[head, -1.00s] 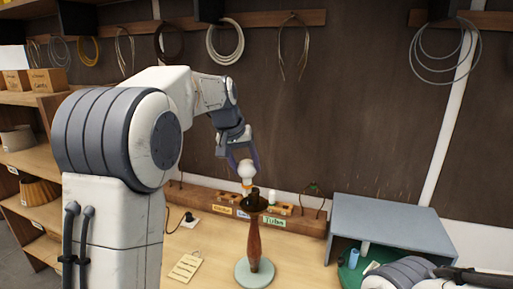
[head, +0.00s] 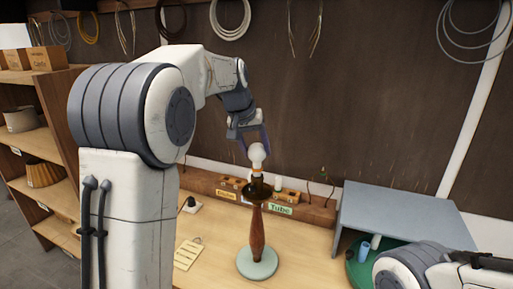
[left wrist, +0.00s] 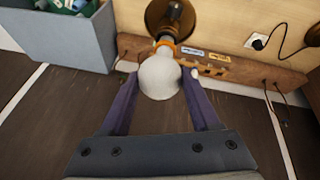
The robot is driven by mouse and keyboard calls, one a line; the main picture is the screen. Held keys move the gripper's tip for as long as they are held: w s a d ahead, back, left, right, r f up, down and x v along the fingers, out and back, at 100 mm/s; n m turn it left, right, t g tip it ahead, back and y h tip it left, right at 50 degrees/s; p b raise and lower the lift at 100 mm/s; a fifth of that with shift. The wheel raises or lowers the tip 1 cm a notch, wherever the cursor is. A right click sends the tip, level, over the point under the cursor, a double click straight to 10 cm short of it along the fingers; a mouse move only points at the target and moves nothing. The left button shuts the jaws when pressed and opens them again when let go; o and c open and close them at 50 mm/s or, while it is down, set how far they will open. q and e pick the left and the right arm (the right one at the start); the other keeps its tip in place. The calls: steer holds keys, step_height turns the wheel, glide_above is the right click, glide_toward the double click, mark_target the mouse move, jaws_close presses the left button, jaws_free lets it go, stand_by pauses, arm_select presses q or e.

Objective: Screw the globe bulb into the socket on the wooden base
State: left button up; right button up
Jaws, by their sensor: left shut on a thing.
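The white globe bulb (head: 257,152) is held upright at the top of the table lamp. My left gripper (head: 256,143) is shut on it from above; in the left wrist view the bulb (left wrist: 160,78) sits between the two purple fingers. An orange band (left wrist: 165,43) shows at the bulb's neck, close to the lamp's brown top (left wrist: 177,18). The lamp has a reddish-brown wooden stem (head: 257,230) on a round pale green foot (head: 257,264). The socket itself is hidden, and I cannot tell whether the bulb's end touches it. My right gripper is out of view.
A wooden rail (head: 314,211) with labels and small parts runs behind the lamp. A grey open-fronted box (head: 395,214) stands to the right, with a green round tray (head: 360,272) by it. A paper tag (head: 188,254) lies left of the lamp.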

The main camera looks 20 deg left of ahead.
arm_select(q)
steer(key=shift+f, duration=0.55)
steer(key=shift+s, duration=0.1)
steer(key=shift+f, duration=0.15)
stand_by(0.5)
steer(key=o, duration=0.4)
steer(key=c, duration=0.3)
steer(key=m+h+p, duration=0.1)
steer(key=m, duration=0.1)
steer(key=m+g+h+p, duration=0.1)
steer(key=m, duration=0.2)
steer(key=shift+a+r+m, duration=0.15)
steer(key=shift+r+m, duration=0.05)
steer(key=shift+m, duration=0.1)
steer(key=shift+m+g+h+p, duration=0.4)
steer(key=shift+m+p, duration=0.2)
steer(key=shift+m, duration=0.4)
steer(key=shift+f, duration=0.15)
